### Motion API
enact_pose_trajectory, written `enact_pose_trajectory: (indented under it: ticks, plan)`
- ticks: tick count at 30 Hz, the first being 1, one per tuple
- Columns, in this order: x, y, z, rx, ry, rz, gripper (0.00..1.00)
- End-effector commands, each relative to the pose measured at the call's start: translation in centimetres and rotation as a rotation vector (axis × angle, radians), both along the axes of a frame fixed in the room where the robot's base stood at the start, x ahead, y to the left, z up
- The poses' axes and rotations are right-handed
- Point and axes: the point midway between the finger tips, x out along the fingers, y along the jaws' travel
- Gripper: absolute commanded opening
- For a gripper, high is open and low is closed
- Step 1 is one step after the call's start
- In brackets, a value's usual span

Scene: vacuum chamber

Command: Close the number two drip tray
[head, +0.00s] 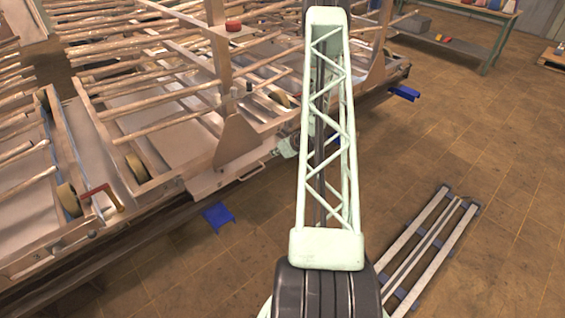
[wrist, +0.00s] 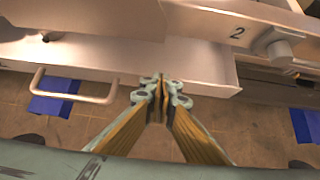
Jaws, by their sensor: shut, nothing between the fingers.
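The drip tray is a shallow pale metal tray (wrist: 195,62) below a beam marked with a "2" (wrist: 237,32) in the wrist view. It sticks out from under the beam. Its bar handle (wrist: 75,97) is on the left of its front. My gripper (wrist: 161,90) is shut and empty, with its fingertips at the tray's front edge, right of the handle. I cannot tell whether they touch it. In the head view the tray (head: 210,184) juts out at the rack's lower edge; my arm hides part of that area, and my gripper (head: 287,147) shows only partly there.
Blue blocks lie on the tiled floor below the rack (head: 219,216), (head: 404,92). A latch-like metal fitting (wrist: 277,42) is right of the "2". Pale rails (head: 425,245) lie on the floor at right. A workbench (head: 465,35) stands at the back. Floor between is clear.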

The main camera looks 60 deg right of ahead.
Motion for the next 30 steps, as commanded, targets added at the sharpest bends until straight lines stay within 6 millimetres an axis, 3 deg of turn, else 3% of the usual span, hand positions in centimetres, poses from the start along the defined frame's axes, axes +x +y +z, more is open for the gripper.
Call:
enact_pose_trajectory:
  ticks: [3,9,30]
  plan:
    - [1.8,-0.6,-0.3,0.0,0.001,0.001,0.0]
    - [3.3,-1.2,-0.3,0.002,0.003,-0.001,0.0]
    - [3.2,-1.1,-0.3,0.002,0.002,0.0,0.0]
